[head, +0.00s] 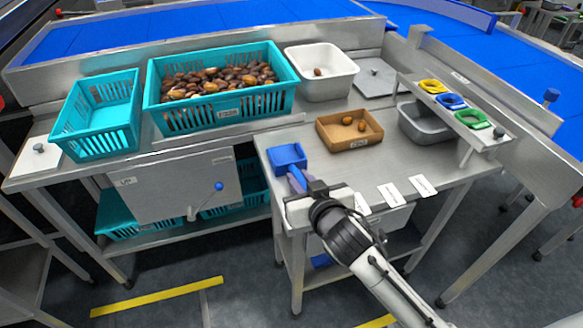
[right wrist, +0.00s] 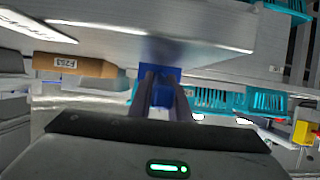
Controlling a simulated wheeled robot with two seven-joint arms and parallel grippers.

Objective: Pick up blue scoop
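The blue scoop (head: 290,157) is at the front left corner of the right-hand steel table, with its handle pointing toward me. My right gripper (head: 299,182) reaches in from the lower right, with its fingers at the handle. In the right wrist view, the two close-set fingers (right wrist: 162,92) have the blue handle between them, filling the gap, and the scoop (right wrist: 165,72) extends beyond the fingertips. The gripper looks shut on the handle. I cannot tell whether the scoop touches the table. My left gripper is not in view.
A cardboard box (head: 328,136) with a few dates stands right of the scoop. Behind are a large teal crate (head: 283,101) of dates, an empty teal crate (head: 75,140) and a white bin (head: 343,82). White cards (head: 390,194) lie along the front edge. A grey bin (head: 408,120) stands right.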

